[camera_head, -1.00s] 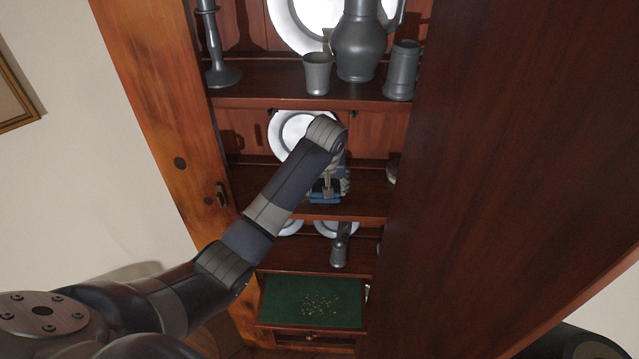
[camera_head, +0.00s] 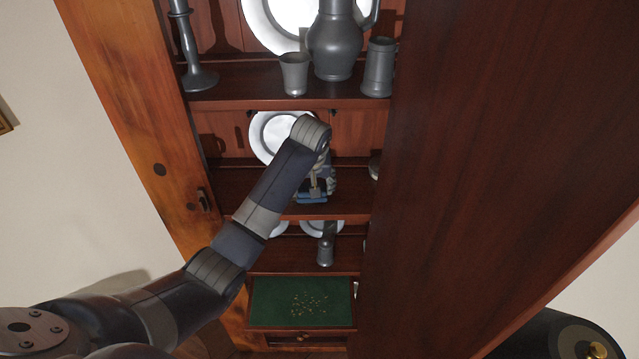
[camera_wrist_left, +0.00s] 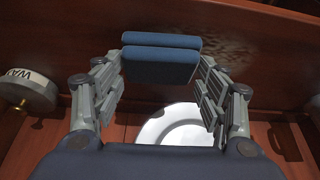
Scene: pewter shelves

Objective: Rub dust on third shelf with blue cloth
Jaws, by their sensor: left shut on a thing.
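The blue cloth (camera_head: 312,197) is a folded pad on the middle visible wooden shelf (camera_head: 240,203), near its front edge. My left gripper (camera_head: 318,188) is shut on it, with the wrist above hiding part of the grip. In the left wrist view the cloth (camera_wrist_left: 160,60) sits between the two fingers (camera_wrist_left: 160,88), against the shelf surface. A dark speckled dust patch (camera_wrist_left: 228,48) shows on the shelf right beside the cloth; part may be hidden under it. My right gripper is not in view.
A white plate (camera_head: 268,128) stands behind my wrist. A tin lettered "WAX" (camera_wrist_left: 28,90) is on the same shelf. Pewter cups (camera_head: 294,75) and a jug (camera_head: 335,45) stand above. A large wooden panel (camera_head: 490,150) blocks the right.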

